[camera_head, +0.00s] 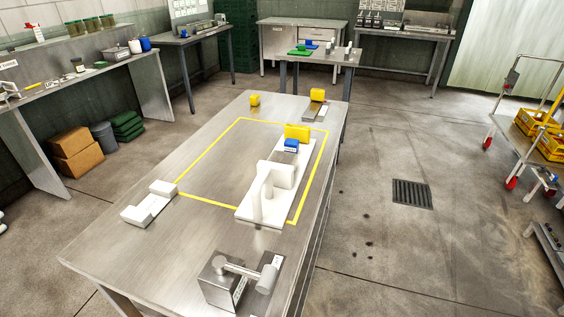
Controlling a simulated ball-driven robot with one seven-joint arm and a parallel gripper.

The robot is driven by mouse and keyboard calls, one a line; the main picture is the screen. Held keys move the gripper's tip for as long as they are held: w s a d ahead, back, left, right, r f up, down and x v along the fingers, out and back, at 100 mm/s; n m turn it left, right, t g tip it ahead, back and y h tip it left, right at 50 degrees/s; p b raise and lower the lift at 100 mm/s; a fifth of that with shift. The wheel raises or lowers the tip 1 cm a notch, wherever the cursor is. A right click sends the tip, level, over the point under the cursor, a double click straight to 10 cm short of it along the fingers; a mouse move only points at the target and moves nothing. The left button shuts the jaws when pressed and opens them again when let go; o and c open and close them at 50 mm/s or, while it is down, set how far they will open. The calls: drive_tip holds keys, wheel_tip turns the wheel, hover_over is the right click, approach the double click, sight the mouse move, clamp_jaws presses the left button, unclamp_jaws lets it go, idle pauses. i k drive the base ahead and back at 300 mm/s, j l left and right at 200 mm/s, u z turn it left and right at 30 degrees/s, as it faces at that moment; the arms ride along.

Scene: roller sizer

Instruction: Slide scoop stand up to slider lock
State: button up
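A long steel table (135,240) fills the middle of the view. A long white base plate (250,212) lies at the right side of a yellow taped rectangle. I cannot tell which of these is the scoop stand or the slider lock, as no label is readable. My gripper is not in view.
A white piece with raised ends (149,204) lies at the table's left edge. A grey metal box with a bar and cylinder (224,284) stands at the near end. Small yellow blocks (255,100) (317,95) stand at the far end. The taped area's left part is clear.

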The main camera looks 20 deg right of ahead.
sight(270, 199)
drive_tip(key=i+l, duration=0.25)
drive_tip(key=l, duration=0.15)
drive_tip(key=i+l, duration=0.25)
drive_tip(key=l, duration=0.2)
drive_tip(key=i+l, duration=0.25)
drive_tip(key=l, duration=0.15)
drive_tip(key=i+l, duration=0.25)
drive_tip(key=l, duration=0.15)
